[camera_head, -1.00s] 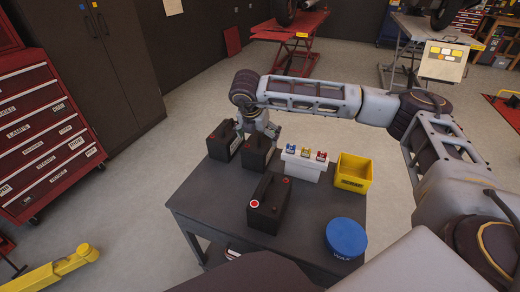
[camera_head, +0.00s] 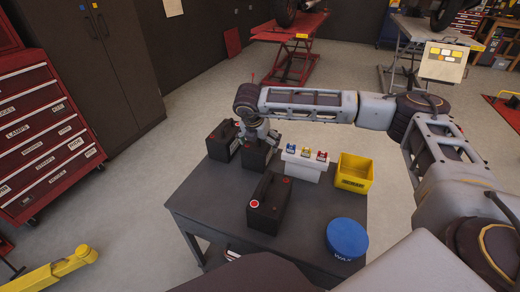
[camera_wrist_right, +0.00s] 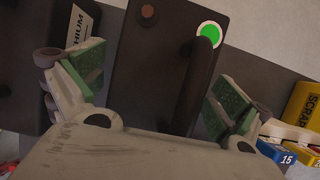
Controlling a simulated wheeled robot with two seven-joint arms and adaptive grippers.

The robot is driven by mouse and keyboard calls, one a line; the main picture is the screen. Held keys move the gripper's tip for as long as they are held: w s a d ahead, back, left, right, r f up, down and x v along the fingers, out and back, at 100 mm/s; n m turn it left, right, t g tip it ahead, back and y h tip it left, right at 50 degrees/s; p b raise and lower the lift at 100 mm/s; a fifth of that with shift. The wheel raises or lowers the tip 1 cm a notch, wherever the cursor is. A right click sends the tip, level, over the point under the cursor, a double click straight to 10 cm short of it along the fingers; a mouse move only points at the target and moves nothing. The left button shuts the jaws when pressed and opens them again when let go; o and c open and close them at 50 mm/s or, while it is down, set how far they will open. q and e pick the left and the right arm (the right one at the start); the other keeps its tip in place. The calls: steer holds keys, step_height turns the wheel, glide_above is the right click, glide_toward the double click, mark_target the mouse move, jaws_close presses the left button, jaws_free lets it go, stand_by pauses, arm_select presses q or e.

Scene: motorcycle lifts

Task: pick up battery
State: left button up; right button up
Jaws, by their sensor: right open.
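Three black batteries stand on a dark table (camera_head: 200,207). The near battery (camera_head: 267,207) has a red round mark. The back middle battery (camera_head: 254,162) is right under my right gripper (camera_head: 260,139). In the right wrist view, this battery (camera_wrist_right: 160,65) shows a green round mark, a reddish-brown cap and a dark handle. My right gripper (camera_wrist_right: 160,75) is open there, its green-padded fingers on either side of the battery; I cannot tell whether they touch it. The back left battery (camera_head: 222,143) stands close beside; its edge shows in the wrist view (camera_wrist_right: 25,65). My left gripper is out of view.
A white holder (camera_head: 304,168) with blue, yellow and red pieces stands right of the middle battery. A yellow bin (camera_head: 353,175) and a blue round tub (camera_head: 346,238) are further right. The table's front left is bare.

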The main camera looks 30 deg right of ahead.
steer(key=c, duration=2.1)
steer(key=shift+w+r, duration=0.1)
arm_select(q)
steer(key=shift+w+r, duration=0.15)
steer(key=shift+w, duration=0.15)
arm_select(e)
steer(key=shift+r, duration=0.2)
steer(key=shift+r, duration=0.9)
step_height(320, 180, up, 7)
steer(key=shift+r+p, duration=0.15)
steer(key=shift+p, duration=0.5)
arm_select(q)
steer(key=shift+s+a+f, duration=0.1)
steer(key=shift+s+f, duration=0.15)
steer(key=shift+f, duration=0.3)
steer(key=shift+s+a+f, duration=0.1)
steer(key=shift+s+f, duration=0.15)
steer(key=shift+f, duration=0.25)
arm_select(e)
steer(key=shift+r, duration=0.3)
